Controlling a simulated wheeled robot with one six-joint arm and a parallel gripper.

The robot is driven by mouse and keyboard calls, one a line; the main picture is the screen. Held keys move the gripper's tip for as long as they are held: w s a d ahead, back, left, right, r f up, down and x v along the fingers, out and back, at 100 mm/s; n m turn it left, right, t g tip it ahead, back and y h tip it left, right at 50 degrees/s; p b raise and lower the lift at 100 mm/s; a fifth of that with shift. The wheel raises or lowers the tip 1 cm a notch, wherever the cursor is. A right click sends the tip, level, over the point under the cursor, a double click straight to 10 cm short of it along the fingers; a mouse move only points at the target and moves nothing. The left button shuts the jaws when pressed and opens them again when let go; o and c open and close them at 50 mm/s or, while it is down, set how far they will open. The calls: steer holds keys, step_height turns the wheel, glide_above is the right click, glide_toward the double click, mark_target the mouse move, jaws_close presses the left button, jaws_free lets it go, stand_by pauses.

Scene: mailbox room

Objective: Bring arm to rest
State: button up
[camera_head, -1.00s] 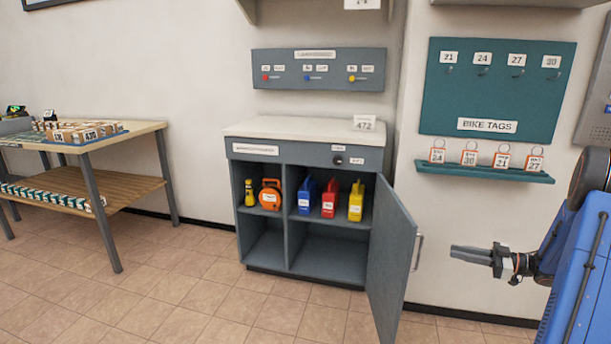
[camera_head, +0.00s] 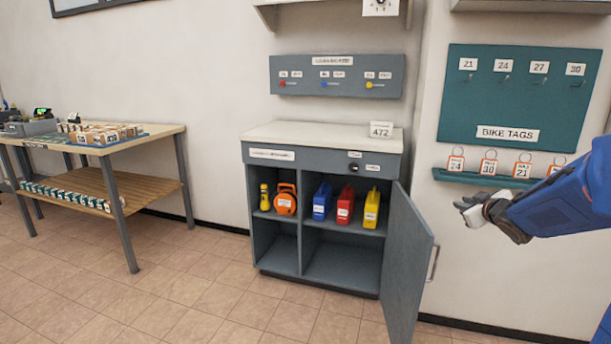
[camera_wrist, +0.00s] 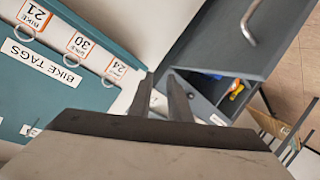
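My gripper (camera_head: 464,205) is at the right of the head view, in front of the wall just below the bike-tag shelf and to the right of the cabinet. In the wrist view my gripper (camera_wrist: 160,92) shows two dark fingers with a gap between them and nothing held. My blue forearm reaches in from the right edge and hides part of the tag shelf (camera_head: 448,177). The grey cabinet (camera_head: 262,160) stands left of my gripper with its door (camera_head: 408,270) swung open. The door handle (camera_wrist: 248,22) shows at the top of the wrist view.
The cabinet holds a blue (camera_head: 322,202), a red (camera_head: 345,204) and a yellow container (camera_head: 371,208), plus an orange round item (camera_head: 286,200). A teal bike-tags board (camera_head: 515,100) hangs at right. A table (camera_head: 160,131) with boxes stands left. The floor between is clear.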

steer(key=s+a+f+m+g, duration=0.1)
steer(key=s+a+f+g, duration=0.2)
steer(key=s, duration=1.1)
steer(key=s+a+f+m+g, duration=0.2)
steer(key=s+a+f+g, duration=0.1)
steer(key=s+a, duration=0.7)
steer(key=s+a+f+m+g, duration=0.2)
steer(key=s+a, duration=0.4)
steer(key=s, duration=1.2)
steer(key=shift+s+a+f+g+y, duration=0.2)
steer(key=shift+a+f+g+y, duration=0.15)
steer(key=shift+f+g, duration=0.3)
steer(key=shift+w+d+r, duration=0.1)
steer(key=shift+r, duration=0.05)
